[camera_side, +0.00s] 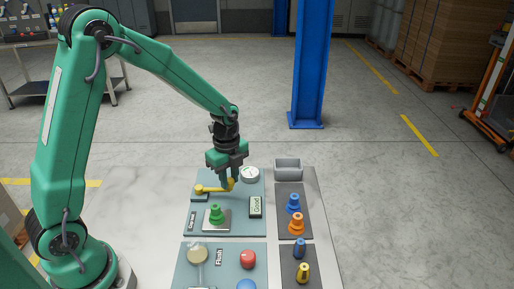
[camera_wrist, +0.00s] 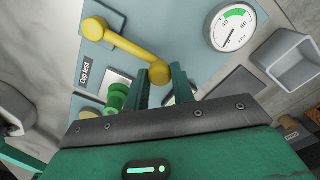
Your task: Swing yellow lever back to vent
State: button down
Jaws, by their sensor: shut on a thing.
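The yellow lever (camera_side: 212,189) is on the upper blue-grey panel (camera_side: 228,227), with its pivot at the left and its arm running right to the knob end. My gripper (camera_side: 231,181) is down at that knob end, and its jaws are shut on it. In the wrist view the lever (camera_wrist: 125,47) runs from its pivot at the upper left to the fingers of my gripper (camera_wrist: 165,78). The fingers partly hide the knob. A round dial gauge (camera_wrist: 233,27) sits right of the lever, with its needle low and a green band on its scale.
A green stepped piece (camera_side: 216,214) stands on a plate just in front of the lever. A display reading "Good" (camera_side: 256,206) is at the right. A grey bin (camera_side: 288,168) and several coloured pieces stand further right. A front panel (camera_side: 219,270) carries a red button (camera_side: 248,259).

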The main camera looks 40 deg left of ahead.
jog(key=shift+s+d, duration=0.1)
jog(key=c, duration=1.2)
grip_release()
jog(key=shift+o, duration=0.2)
jog(key=shift+r, duration=0.2)
notch_tip(320, 180, up, 7)
jog(key=shift+r, duration=0.25)
